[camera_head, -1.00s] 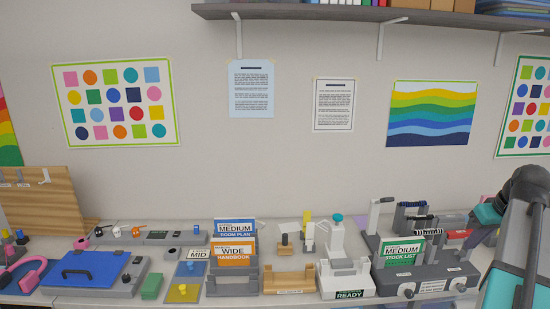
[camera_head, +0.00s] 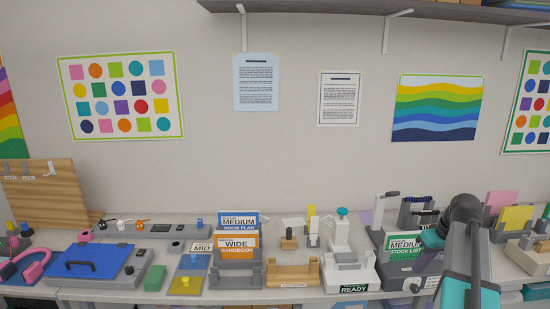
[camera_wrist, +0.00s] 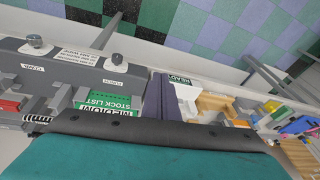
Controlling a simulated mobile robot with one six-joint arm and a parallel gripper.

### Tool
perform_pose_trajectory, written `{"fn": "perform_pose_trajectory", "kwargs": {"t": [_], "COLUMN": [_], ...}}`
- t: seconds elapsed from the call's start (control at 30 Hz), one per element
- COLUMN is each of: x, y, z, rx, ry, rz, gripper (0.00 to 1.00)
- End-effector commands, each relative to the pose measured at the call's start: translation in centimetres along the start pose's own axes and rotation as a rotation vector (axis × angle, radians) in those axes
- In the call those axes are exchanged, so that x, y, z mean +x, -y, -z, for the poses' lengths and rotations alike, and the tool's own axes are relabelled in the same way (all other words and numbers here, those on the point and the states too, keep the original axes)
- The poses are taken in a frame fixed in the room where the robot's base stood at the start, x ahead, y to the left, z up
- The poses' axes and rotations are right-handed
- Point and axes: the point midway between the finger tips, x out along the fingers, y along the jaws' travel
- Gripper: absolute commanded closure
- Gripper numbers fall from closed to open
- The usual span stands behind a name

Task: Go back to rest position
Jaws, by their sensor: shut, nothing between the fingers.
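My gripper (camera_wrist: 159,76) shows in the wrist view as two dark fingers pressed together, sticking out from the black edge of my teal wrist body. It is shut and holds nothing. It appears above the bench, between the green STOCK LIST card (camera_wrist: 108,103) and the READY stand. In the head view my teal and black arm is folded at the lower right, in front of the right part of the bench. I cannot make out the fingertips there.
The bench is crowded. A blue panel with a handle (camera_head: 95,262), the WIDE HANDBOOK holder (camera_head: 237,246), the READY stand (camera_head: 350,276) and the grey STOCK LIST unit (camera_head: 408,262) stand along it. A shelf (camera_head: 340,10) hangs above.

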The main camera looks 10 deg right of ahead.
Motion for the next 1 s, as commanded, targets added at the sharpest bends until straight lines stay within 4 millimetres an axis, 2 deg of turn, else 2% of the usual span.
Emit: {"fn": "perform_pose_trajectory", "kwargs": {"t": [0.03,0.1,0.4,0.67,1.0], "x": [2.4,5.0,15.6,24.0,33.6], "y": [1.0,2.3,7.8,12.6,18.6], "z": [-0.2,-0.4,-2.4,-5.4,-10.9], "rx": [-0.012,-0.027,-0.085,-0.120,-0.152], "ry": [0.021,0.047,0.161,0.259,0.393], "rz": [0.020,0.043,0.124,0.175,0.216], "gripper": [1.00,1.00,1.00,1.00,1.00]}}
